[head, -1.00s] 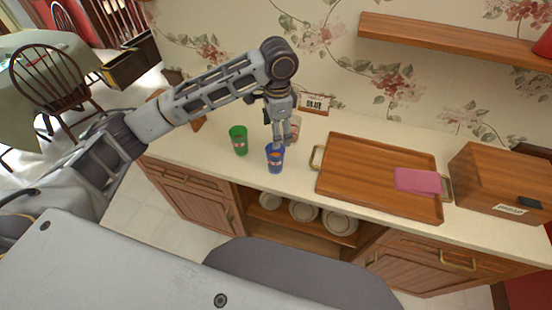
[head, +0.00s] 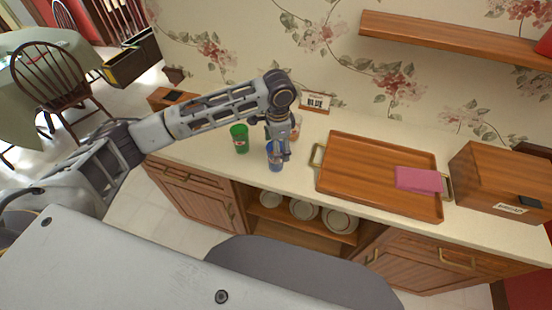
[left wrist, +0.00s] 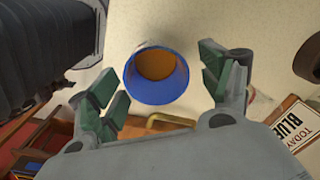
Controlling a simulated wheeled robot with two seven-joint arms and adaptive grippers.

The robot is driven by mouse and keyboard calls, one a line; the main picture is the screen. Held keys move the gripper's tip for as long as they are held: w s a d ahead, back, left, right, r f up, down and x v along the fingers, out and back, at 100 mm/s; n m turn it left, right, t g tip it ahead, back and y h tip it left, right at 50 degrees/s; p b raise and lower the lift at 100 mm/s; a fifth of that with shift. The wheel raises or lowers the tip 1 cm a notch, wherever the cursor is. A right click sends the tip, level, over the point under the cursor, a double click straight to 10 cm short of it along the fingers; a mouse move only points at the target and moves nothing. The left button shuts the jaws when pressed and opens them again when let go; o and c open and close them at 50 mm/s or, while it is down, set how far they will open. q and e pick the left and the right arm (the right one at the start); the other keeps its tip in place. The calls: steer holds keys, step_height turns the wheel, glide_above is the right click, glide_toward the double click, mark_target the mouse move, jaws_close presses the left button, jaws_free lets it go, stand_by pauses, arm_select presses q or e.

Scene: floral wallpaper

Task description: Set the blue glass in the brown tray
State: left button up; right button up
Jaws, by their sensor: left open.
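The blue glass (head: 275,163) stands upright on the counter, left of the brown tray. My left gripper (head: 279,151) is open and comes down over it from above; it partly hides the glass's upper part. In the left wrist view, the glass's round blue rim (left wrist: 156,76) shows between the spread fingers of the gripper (left wrist: 166,92), with an orange-brown inside. The brown tray (head: 360,155) lies flat on the counter, with brass handles at its ends. My right gripper is not in view.
A green glass (head: 239,139) stands just left of the blue one. Another glass (head: 295,127) is partly hidden behind my gripper. A pink cloth (head: 418,180) lies at the tray's right; its left part is clear. A sign (head: 315,101) and a wooden box (head: 503,178) stand on the counter.

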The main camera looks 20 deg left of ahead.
arm_select(q)
steer(key=shift+f, duration=0.35)
steer(key=shift+s+f+p, duration=0.2)
steer(key=shift+f+p, duration=0.1)
steer(key=shift+f, duration=2.2)
steer(key=c, duration=1.2)
steer(key=shift+r, duration=0.1)
